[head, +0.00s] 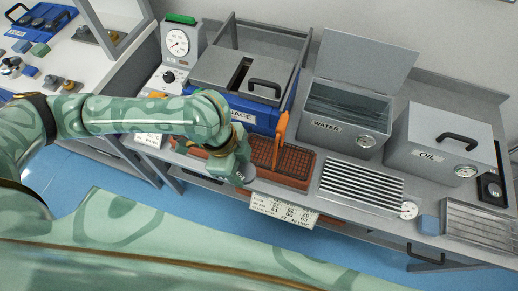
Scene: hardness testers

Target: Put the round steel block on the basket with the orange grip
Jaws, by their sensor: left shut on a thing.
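My left gripper (238,174) is at the front edge of the bench, shut on a grey rounded piece, the round steel block (247,173). The gripper and wrist hide part of the block. Just right of it is a reddish-brown basket (297,169) with a dark mesh top, lying on the bench. My right gripper is not in view.
Behind are a blue-fronted furnace (238,113), an open WATER tank (340,127) and a closed OIL tank (431,158). A slatted rack (360,190) lies right of the basket. A dial tester (177,45) stands back left. A number chart (284,210) hangs at the bench front.

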